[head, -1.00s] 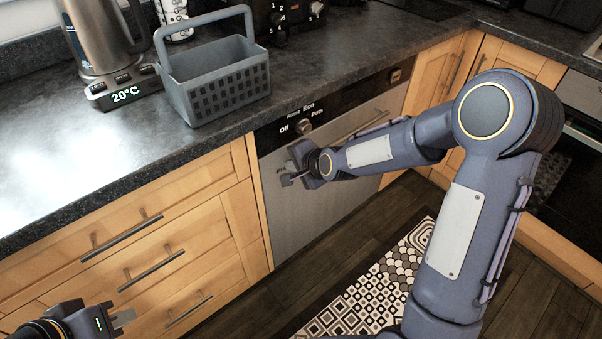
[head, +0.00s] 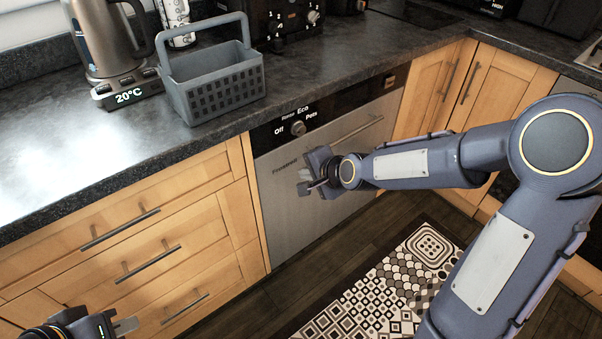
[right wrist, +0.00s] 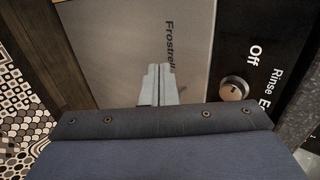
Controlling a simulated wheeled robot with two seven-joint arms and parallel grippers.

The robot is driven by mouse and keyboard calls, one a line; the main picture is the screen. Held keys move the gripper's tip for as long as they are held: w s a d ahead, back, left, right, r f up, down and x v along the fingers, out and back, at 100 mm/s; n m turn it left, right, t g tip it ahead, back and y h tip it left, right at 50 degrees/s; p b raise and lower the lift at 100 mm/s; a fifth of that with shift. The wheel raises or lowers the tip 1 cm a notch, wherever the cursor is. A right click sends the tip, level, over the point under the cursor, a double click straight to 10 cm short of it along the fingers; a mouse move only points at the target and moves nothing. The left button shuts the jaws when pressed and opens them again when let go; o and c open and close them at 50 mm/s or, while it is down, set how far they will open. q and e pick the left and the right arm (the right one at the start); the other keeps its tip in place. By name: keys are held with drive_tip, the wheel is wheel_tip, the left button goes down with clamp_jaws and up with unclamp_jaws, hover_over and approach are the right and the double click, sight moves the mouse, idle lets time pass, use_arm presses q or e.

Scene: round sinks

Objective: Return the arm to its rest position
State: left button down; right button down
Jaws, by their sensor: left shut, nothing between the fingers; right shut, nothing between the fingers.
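My right gripper (head: 304,187) is shut and empty in the head view. It hovers in front of the steel dishwasher door (head: 277,221), below the control panel. In the right wrist view its closed fingers (right wrist: 158,86) point toward the door near the brand lettering; I cannot tell the exact gap. My right arm reaches in from the right side, bent at a large elbow joint. My left gripper (head: 124,326) is shut and empty at the bottom left corner of the head view, in front of the lower drawers, and partly cut off by the frame edge.
A grey basket (head: 212,88) and a kettle (head: 104,42) on its base stand on the dark counter (head: 60,170). The dishwasher knob (head: 298,128) and its handle (head: 358,129) stick out near my right gripper. A patterned mat (head: 385,290) lies on the floor.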

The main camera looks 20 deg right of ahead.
drive_tip(key=s+d+r+n+g, duration=0.25)
drive_tip(key=s+n, duration=0.35)
drive_tip(key=s, duration=0.8)
drive_tip(key=s+d+r+n+g, duration=0.1)
drive_tip(key=s+r+n, duration=0.35)
drive_tip(key=s, duration=0.95)
wheel_tip(320, 180, up, 16)
drive_tip(key=n+p, duration=0.1)
drive_tip(key=p, duration=1.6)
drive_tip(key=shift+s+d+r+p, duration=0.15)
drive_tip(key=shift+s+p, duration=0.15)
drive_tip(key=shift+s, duration=0.1)
